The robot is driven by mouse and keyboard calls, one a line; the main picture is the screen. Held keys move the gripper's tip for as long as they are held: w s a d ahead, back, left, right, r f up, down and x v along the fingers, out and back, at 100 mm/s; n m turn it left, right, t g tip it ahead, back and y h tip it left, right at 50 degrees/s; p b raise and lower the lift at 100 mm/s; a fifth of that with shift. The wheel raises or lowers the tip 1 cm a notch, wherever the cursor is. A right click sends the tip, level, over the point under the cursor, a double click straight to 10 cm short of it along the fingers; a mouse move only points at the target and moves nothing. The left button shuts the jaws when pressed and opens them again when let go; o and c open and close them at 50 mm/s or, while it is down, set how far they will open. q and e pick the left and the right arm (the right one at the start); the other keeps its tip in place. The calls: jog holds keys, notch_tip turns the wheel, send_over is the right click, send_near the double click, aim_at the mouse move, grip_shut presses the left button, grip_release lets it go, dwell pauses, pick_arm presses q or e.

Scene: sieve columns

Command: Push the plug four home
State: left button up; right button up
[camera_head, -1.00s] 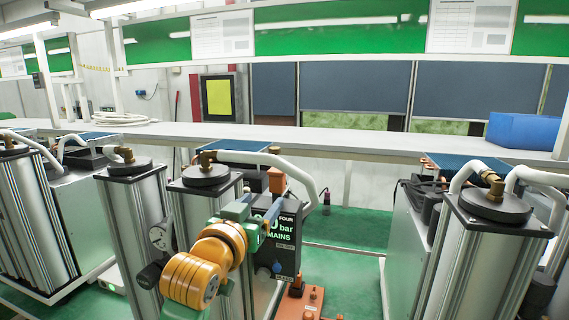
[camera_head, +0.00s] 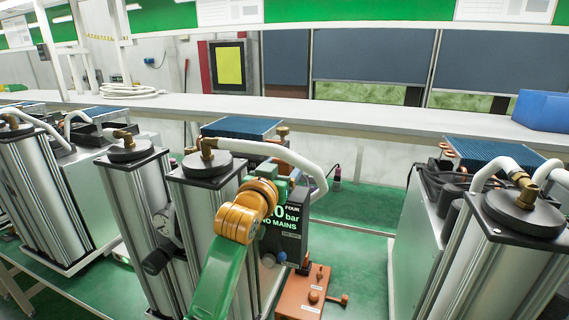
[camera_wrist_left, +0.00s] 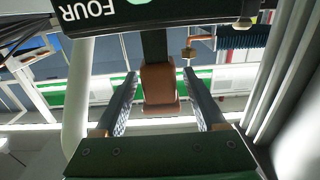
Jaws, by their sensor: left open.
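A dark box (camera_head: 288,222) marked FOUR, with "0 bar" and "NO MAINS" on its face, stands beside the middle column. Its edge with FOUR also shows at the top of the left wrist view (camera_wrist_left: 110,12). My left gripper (camera_head: 290,180) is at the top of this box, largely hidden by its own wrist. In the left wrist view its two fingers (camera_wrist_left: 162,92) are open on either side of an orange-brown block (camera_wrist_left: 158,84), apparently plug four, on a dark stem. Gaps show on both sides. My right gripper is not in view.
Metal columns (camera_head: 213,215) with black caps and white hoses (camera_head: 275,150) stand close by. Another column (camera_head: 490,255) is at the right. A long white shelf (camera_head: 370,115) runs behind.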

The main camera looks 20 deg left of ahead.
pick_arm(q)
jog(key=shift+s+r, duration=0.15)
jog(key=shift+s, duration=0.2)
jog(key=c, duration=0.5)
grip_shut()
dwell(0.4)
